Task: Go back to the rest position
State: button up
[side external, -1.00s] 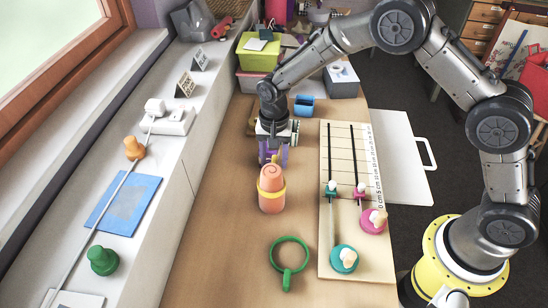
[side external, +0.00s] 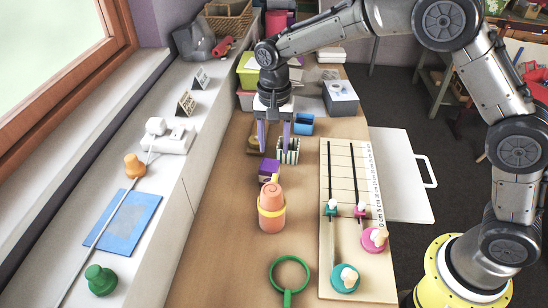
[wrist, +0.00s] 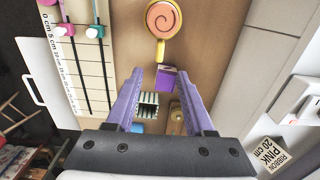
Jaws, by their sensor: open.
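My gripper (side external: 273,138) is open and empty, with two purple fingers pointing down above the table. It also shows in the wrist view (wrist: 163,84). A purple block (side external: 269,170) sits on the table just in front of the fingers, with a small yellow piece beside it. A striped green and white box (side external: 289,150) stands close behind, partly covered by a finger. The orange spiral-topped container (side external: 271,208) with a yellow band stands nearer the camera; it shows in the wrist view (wrist: 161,19).
A ruled board (side external: 352,225) with pink and teal spools lies to the right. A green ring (side external: 290,272) lies at the front. A blue box (side external: 303,124) and grey box (side external: 340,97) are behind. The sill (side external: 150,215) runs along the left.

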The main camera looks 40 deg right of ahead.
jog(key=shift+r, duration=0.9)
jog(key=s+d+r+t, duration=0.2)
jog(key=s+d+r, duration=0.35)
jog(key=r, duration=0.35)
jog(key=s+d+r+t, duration=0.2)
jog(key=s+d+r, duration=0.2)
jog(key=s+r, duration=0.4)
jog(key=s+d+f+n, duration=0.1)
jog(key=s+f+n, duration=0.1)
jog(key=s, duration=0.3)
jog(key=s+d+f+n+t, duration=0.1)
jog(key=s+f+n, duration=0.1)
jog(key=s+n, duration=0.2)
jog(key=s+d+f+n, duration=0.1)
jog(key=s+f+n, duration=0.1)
jog(key=s, duration=0.5)
jog(key=shift+s+d+n+t, duration=0.25)
jog(key=shift+n+t, duration=0.05)
jog(key=shift+n, duration=0.2)
